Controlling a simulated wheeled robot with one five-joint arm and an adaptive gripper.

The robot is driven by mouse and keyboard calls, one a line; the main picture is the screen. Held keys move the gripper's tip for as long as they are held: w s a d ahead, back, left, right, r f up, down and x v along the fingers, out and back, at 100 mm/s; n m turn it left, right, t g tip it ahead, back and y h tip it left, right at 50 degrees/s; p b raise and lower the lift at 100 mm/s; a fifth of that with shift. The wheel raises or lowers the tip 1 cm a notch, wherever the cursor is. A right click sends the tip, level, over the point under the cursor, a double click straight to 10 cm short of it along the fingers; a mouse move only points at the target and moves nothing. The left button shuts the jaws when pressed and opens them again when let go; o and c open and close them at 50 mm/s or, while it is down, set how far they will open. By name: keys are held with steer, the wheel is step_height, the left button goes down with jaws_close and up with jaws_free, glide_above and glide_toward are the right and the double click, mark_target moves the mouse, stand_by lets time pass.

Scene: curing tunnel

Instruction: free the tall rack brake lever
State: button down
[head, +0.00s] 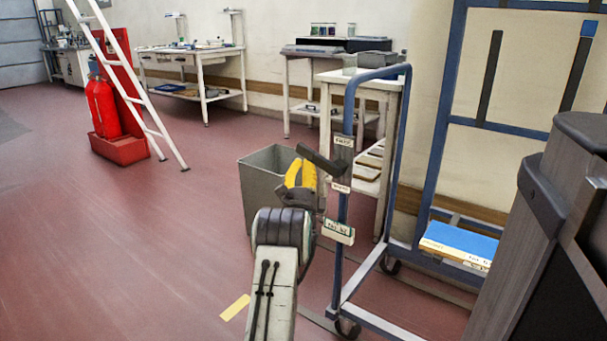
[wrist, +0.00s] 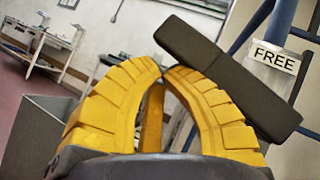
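The tall rack's brake lever is a dark grey bar (head: 320,159) that juts left from the blue upright (head: 348,110). It slants down to the right in both views and looms large in the wrist view (wrist: 230,78). A white plate reading FREE (wrist: 274,57) is beside the lever's right part. Small label plates sit on the upright, including a lower one (head: 338,232). My gripper (head: 300,172) is just below the lever's left part. In the wrist view its yellow fingers (wrist: 160,72) meet at the tips with nothing seen between them. Whether they touch the lever cannot be told.
A grey bin (head: 262,185) stands behind my gripper. The rack has castors and a low rail (head: 375,315). A blue-topped box (head: 455,243) is on the right, with a large dark machine (head: 560,220) nearer. Floor on the left is clear up to a white ladder (head: 135,85).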

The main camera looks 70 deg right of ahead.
mark_target(304, 157)
steer(key=shift+r, duration=1.55)
steer(key=shift+s+r, duration=0.1)
steer(key=shift+r, duration=0.2)
